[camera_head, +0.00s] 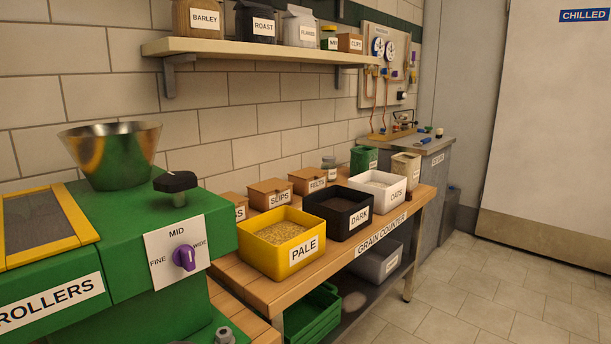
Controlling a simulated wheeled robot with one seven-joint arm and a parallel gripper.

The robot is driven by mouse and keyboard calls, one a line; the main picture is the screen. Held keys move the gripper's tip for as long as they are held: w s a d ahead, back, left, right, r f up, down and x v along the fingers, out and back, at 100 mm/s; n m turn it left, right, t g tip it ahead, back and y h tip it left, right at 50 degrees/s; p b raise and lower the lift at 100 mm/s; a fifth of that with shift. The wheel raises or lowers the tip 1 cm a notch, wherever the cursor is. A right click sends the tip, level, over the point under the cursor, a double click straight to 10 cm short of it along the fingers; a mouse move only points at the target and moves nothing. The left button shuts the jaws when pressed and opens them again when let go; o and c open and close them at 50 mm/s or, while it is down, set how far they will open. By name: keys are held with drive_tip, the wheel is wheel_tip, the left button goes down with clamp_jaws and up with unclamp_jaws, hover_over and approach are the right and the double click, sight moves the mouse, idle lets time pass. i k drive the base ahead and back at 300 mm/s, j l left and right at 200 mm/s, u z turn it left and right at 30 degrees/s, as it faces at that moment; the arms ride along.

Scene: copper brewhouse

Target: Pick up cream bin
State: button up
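A tall cream container (403,171) stands at the far right end of the wooden grain counter (262,291). It is upright, with a darker top and a small label too blurred to read. Just left of it is an open off-white bin labelled OATS (394,196), holding greyish grain. I cannot tell for sure which of these two is the cream bin. Left of the OATS bin are a black bin labelled DARK (343,222) and a yellow bin labelled PALE (283,261) with grain in it. My gripper is not in view.
Small wooden boxes (269,195) line the wall behind the bins. A green mill (190,225) with a hopper is at left. A shelf (250,47) hangs above. Under the counter are a grey bin (378,263) and green crates (312,318). The floor (478,285) at right is clear.

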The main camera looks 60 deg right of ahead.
sight(404, 163)
drive_tip(key=z, duration=2.45)
drive_tip(key=i+l, duration=0.15)
drive_tip(key=i, duration=0.5)
drive_tip(key=i+l+z, duration=0.1)
drive_tip(key=i, duration=0.5)
